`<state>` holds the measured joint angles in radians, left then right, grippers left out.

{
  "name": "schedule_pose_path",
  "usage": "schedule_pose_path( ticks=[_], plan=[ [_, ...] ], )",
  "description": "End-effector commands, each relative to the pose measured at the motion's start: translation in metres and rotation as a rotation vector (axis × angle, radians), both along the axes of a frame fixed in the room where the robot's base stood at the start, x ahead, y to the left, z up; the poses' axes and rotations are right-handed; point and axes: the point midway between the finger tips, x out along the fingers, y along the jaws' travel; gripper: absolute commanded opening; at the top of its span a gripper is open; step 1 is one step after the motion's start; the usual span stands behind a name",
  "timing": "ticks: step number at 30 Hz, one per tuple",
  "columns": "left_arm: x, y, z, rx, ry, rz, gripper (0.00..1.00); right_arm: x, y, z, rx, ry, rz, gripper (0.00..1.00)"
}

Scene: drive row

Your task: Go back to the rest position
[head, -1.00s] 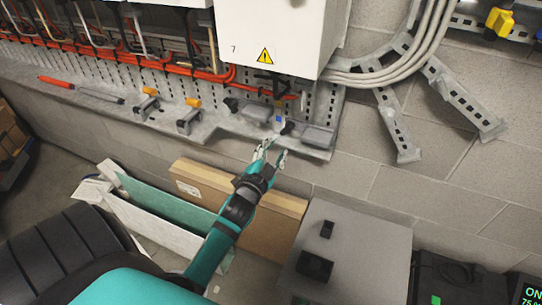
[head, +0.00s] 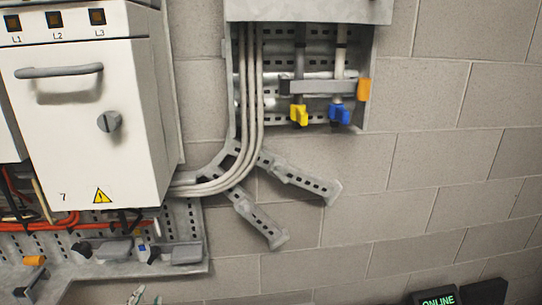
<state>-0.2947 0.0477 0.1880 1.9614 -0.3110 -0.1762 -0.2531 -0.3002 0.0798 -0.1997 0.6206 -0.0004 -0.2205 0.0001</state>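My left gripper (head: 146,297) shows only by its fingertips at the bottom edge of the head view. The two tips stand a little apart with nothing seen between them, and the rest of the gripper and arm is cut off by the frame. The tips are below the grey shelf under the cabinet marked 7. My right gripper is not in view.
The white cabinet (head: 85,120) with handle and knob hangs at the left above the grey shelf (head: 110,268). Grey conduits (head: 252,110) curve beside it. A wall box (head: 300,10) has yellow (head: 299,116) and blue (head: 339,114) valves. The block wall (head: 440,190) at right is mostly clear.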

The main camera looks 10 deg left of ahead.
Motion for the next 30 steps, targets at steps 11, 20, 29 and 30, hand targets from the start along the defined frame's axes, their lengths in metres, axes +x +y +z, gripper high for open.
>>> schedule_pose_path(
  ticks=[11,20,29,30],
  plan=[
    [-0.057,-0.057,-0.252,-0.270,0.477,-0.044,0.36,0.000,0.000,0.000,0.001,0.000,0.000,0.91],
    [-0.184,-0.097,-0.407,-0.420,0.857,-0.007,0.36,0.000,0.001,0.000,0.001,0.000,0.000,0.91],
    [-0.360,-0.110,-0.500,-0.498,1.232,0.101,0.36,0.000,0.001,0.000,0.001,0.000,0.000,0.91],
    [-0.376,-0.109,-0.505,-0.501,1.264,0.113,0.36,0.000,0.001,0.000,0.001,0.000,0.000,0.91]
  ],
)
